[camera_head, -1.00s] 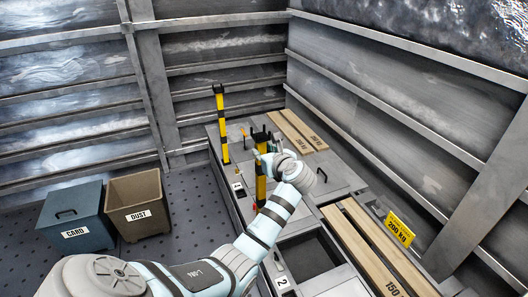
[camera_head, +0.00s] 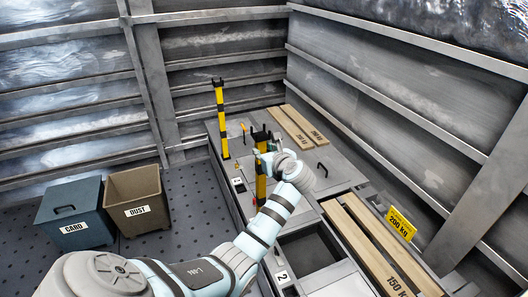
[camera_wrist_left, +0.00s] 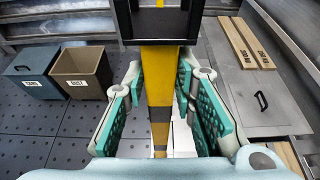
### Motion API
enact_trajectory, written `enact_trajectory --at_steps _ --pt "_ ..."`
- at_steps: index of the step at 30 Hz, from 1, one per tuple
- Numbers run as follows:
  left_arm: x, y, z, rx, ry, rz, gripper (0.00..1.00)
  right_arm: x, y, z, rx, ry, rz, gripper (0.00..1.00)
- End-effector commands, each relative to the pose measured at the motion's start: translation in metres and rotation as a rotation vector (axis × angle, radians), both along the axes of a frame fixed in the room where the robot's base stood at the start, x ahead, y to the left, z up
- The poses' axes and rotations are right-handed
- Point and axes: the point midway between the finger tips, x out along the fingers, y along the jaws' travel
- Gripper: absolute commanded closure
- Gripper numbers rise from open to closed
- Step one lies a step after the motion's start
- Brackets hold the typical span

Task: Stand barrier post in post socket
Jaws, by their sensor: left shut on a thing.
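A yellow-and-black barrier post (camera_head: 261,185) is held by my left gripper (camera_head: 268,160) above the grey platform. In the left wrist view the same post (camera_wrist_left: 160,88) runs between the two green-padded fingers (camera_wrist_left: 160,105), which are closed around it. It looks about upright in the head view. Its lower end is partly hidden by my arm, so I cannot tell whether it is in a socket. A second yellow-and-black post (camera_head: 221,120) stands upright at the platform's far left edge. The socket for the held post is not clearly visible. My right gripper is not in view.
The grey platform (camera_head: 325,183) carries wooden planks (camera_head: 370,240) at the right and more planks (camera_head: 297,124) at the back. An open recess (camera_head: 308,250) lies in front. A blue CARD bin (camera_head: 72,210) and a brown DUST bin (camera_head: 137,197) stand at left.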

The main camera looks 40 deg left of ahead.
Motion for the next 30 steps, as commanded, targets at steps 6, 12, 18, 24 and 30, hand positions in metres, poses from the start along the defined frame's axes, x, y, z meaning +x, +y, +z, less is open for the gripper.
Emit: enact_trajectory --at_steps 6,12,18,24,30 --pt "0.0 0.0 -0.008 0.003 -0.001 0.0 1.0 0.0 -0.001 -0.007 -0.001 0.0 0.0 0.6" --pt "0.0 0.0 -0.017 0.002 -0.001 0.0 1.0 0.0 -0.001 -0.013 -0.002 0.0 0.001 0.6" --pt "0.0 0.0 -0.025 0.001 -0.002 0.0 1.0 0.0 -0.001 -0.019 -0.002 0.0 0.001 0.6" --pt "0.0 0.0 -0.03 0.001 -0.002 0.0 1.0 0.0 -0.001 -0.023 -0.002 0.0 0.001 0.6" --pt "0.0 0.0 -0.029 0.002 -0.002 0.0 1.0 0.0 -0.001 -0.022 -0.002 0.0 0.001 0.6"
